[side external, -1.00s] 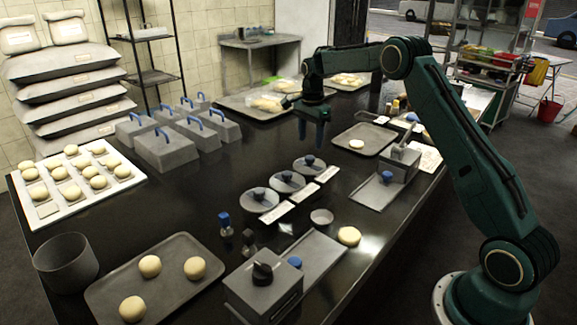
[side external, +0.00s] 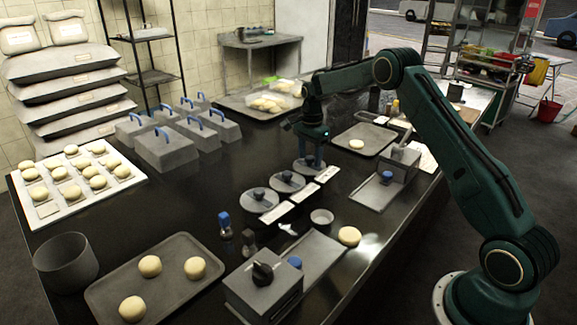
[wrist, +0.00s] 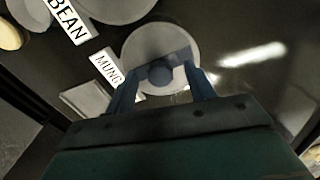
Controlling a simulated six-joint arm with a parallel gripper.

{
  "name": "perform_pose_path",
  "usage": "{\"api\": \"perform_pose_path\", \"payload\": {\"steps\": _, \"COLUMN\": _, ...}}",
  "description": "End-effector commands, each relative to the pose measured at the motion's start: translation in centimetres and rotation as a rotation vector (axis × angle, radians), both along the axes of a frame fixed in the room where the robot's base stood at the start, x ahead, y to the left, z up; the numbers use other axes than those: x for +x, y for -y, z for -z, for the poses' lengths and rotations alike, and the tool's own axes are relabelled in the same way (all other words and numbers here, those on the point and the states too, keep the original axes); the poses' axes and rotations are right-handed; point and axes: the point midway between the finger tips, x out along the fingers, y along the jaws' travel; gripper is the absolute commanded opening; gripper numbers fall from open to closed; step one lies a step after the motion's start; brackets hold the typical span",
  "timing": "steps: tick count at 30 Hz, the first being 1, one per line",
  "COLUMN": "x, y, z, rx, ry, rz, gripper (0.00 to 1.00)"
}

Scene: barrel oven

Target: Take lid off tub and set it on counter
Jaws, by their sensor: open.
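Three round grey lids with dark knobs sit in a row on the dark counter, each with a white label beside it. The far lid (side external: 297,168) is under my gripper (side external: 312,152), which points down with its fingers close to the knob. The middle lid (side external: 293,186) and near lid (side external: 250,205) are clear of it. In the wrist view, the same far lid (wrist: 150,38) lies beside a label reading "MUNG" (wrist: 106,67). Finger contact cannot be told. The tub walls are hidden below the lids.
Grey boxes with blue handles (side external: 170,150) stand behind to the left. A tray with one dough ball (side external: 362,137) and a grey device (side external: 395,165) lie to the right. A small bowl (side external: 322,216) is in front. Open counter (side external: 190,205) lies left of the lids.

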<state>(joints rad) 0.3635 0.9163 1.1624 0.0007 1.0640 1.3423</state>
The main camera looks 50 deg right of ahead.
Motion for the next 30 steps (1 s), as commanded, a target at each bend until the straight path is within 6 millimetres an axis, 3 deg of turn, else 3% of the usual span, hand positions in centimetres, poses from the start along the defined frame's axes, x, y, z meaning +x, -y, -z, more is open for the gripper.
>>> {"api": "perform_pose_path", "payload": {"steps": 16, "x": -0.01, "y": -0.01, "z": 0.2, "rx": 0.0, "ry": 0.0, "rz": 0.0, "gripper": 0.54}}
{"api": "perform_pose_path", "payload": {"steps": 24, "x": -0.01, "y": -0.01, "z": 0.19, "rx": 0.0, "ry": 0.0, "rz": 0.0, "gripper": 0.05}}
{"api": "perform_pose_path", "payload": {"steps": 30, "x": 0.0, "y": -0.01, "z": 0.17, "rx": 0.0, "ry": 0.0, "rz": 0.0, "gripper": 0.05}}
